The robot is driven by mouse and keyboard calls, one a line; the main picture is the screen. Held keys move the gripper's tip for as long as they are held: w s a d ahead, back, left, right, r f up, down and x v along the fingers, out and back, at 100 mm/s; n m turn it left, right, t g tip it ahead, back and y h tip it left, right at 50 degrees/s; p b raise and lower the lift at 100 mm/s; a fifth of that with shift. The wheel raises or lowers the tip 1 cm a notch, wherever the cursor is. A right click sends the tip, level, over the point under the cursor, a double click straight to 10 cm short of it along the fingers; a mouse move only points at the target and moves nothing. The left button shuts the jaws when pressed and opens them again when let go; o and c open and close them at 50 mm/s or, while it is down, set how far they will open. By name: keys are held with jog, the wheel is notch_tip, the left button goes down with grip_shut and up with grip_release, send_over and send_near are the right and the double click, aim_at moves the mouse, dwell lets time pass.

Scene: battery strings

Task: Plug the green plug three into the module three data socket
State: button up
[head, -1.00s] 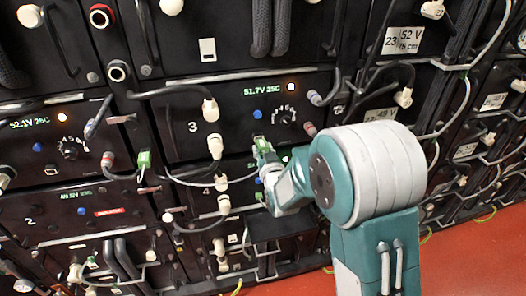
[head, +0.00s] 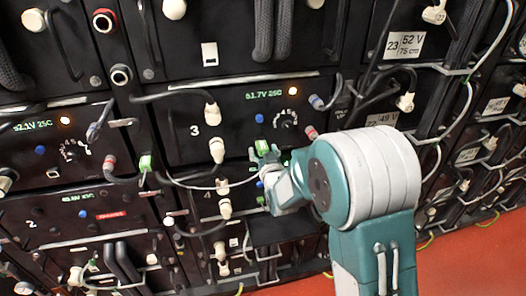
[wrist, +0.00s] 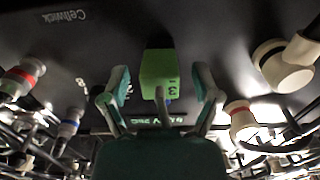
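The green plug three (head: 262,147) sits at the lower front of module three (head: 180,143), below its blue button. In the wrist view the green plug (wrist: 158,68), marked with a 3, stands against the dark panel; the data socket itself is hidden. My gripper (head: 268,162) is just below and in front of the plug. In the wrist view my gripper (wrist: 162,88) is open, with one finger on each side of the plug and a visible gap on both sides.
Another green plug (head: 146,163) sits left of module three, with a pale cable (head: 200,187) running right from it. Cream connectors (head: 216,150) stand out from the panel nearby. A red-banded connector (wrist: 238,118) and a cream connector (wrist: 285,65) lie right of my fingers.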

jog(key=v, duration=1.2)
